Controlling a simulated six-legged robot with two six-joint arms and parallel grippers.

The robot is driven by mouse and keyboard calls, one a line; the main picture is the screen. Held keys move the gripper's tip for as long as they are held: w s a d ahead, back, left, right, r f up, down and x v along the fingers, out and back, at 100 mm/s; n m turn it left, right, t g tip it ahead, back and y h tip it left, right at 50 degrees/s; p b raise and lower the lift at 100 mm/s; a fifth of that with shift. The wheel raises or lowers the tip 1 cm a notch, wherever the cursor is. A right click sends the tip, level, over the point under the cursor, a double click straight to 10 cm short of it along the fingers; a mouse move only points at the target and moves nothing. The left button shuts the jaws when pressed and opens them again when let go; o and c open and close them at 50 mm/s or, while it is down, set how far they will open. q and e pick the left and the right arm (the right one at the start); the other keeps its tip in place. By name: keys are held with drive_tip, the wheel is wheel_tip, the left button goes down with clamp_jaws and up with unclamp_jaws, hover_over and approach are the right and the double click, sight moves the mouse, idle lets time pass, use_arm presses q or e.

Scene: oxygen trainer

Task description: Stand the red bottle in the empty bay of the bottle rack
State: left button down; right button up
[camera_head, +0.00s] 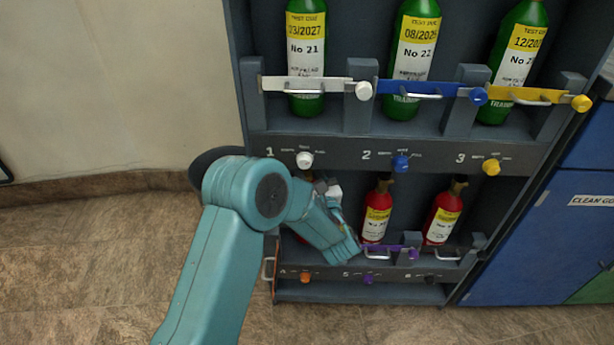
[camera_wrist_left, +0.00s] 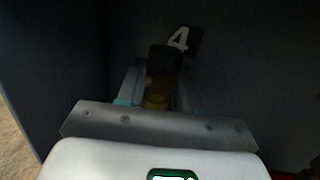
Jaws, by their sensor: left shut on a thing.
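My left gripper (camera_wrist_left: 160,95) is shut on the dark-topped, brass-coloured neck of a bottle (camera_wrist_left: 158,88), seen in the dim left wrist view. A plate with the number 4 (camera_wrist_left: 180,39) shows just behind it. In the head view my left arm reaches into the lower left bay of the bottle rack (camera_head: 345,150) and hides most of that bay. Only a sliver of red (camera_head: 302,239) shows beside the arm, so I cannot tell whether the bottle's base touches the bay floor. My right gripper is not in view.
Two red bottles stand in the lower middle (camera_head: 376,214) and lower right (camera_head: 443,215) bays. Several green bottles stand above behind white, blue and yellow bars. An orange-edged bar (camera_head: 274,271) juts out at the rack's lower left. A blue cabinet (camera_head: 545,235) adjoins the right.

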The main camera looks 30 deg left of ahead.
use_arm(q)
wheel_tip(320, 180, down, 3)
drive_tip(key=shift+r+b, duration=0.1)
drive_tip(key=shift+b, duration=0.45)
drive_tip(key=shift+r, duration=0.1)
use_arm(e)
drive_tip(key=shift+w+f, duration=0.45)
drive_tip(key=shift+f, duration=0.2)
use_arm(q)
drive_tip(key=shift+f, duration=0.2)
drive_tip(key=c, duration=0.7)
unclamp_jaws()
drive_tip(key=shift+f, duration=0.1)
drive_tip(key=shift+c, duration=0.2)
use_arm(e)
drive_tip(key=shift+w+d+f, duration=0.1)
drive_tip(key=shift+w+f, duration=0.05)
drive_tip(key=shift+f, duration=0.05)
use_arm(q)
drive_tip(key=shift+s+d, duration=0.15)
drive_tip(key=p+v, duration=0.1)
drive_tip(key=v, duration=1)
drive_tip(key=shift+s+d+p, duration=0.25)
drive_tip(key=shift+p, duration=0.1)
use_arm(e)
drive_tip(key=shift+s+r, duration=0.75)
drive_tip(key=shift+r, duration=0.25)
